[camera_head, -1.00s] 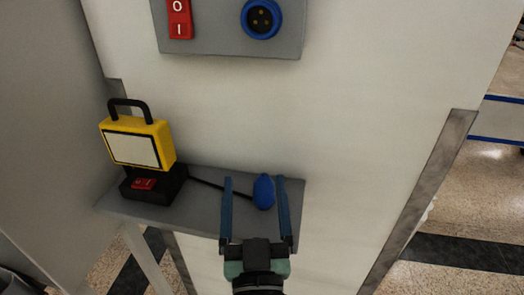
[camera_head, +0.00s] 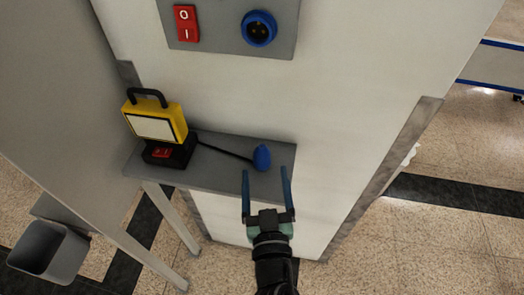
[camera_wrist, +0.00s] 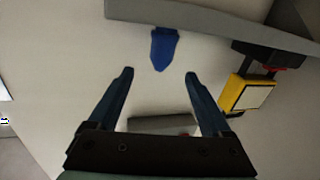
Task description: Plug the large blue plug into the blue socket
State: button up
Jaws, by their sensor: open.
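The large blue plug (camera_head: 262,157) lies at the right end of a small grey shelf, with its black cable running left to the yellow lamp. The plug also shows in the wrist view (camera_wrist: 164,47), beyond the fingertips and between their lines. The blue socket (camera_head: 259,28) with dark contact holes sits on a grey wall panel above the shelf. My gripper (camera_head: 266,172) is open and empty, with its two blue fingers at the shelf's front right, spread to either side of the plug. The open fingers also show in the wrist view (camera_wrist: 158,75), apart from the plug.
The yellow work lamp (camera_head: 156,124) with its black base and red switch stands on the shelf's (camera_head: 213,177) left half. A red rocker switch (camera_head: 187,23) is left of the socket. A grey bin (camera_head: 47,250) stands at lower left. The wall between shelf and panel is clear.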

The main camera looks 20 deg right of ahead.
aim_at(262, 160)
jog(key=shift+f+x, duration=0.2)
jog(key=shift+x, duration=1.7)
jog(key=shift+f+x, duration=0.25)
jog(key=shift+x, duration=1.7)
jog(key=shift+a, duration=0.1)
grip_shut()
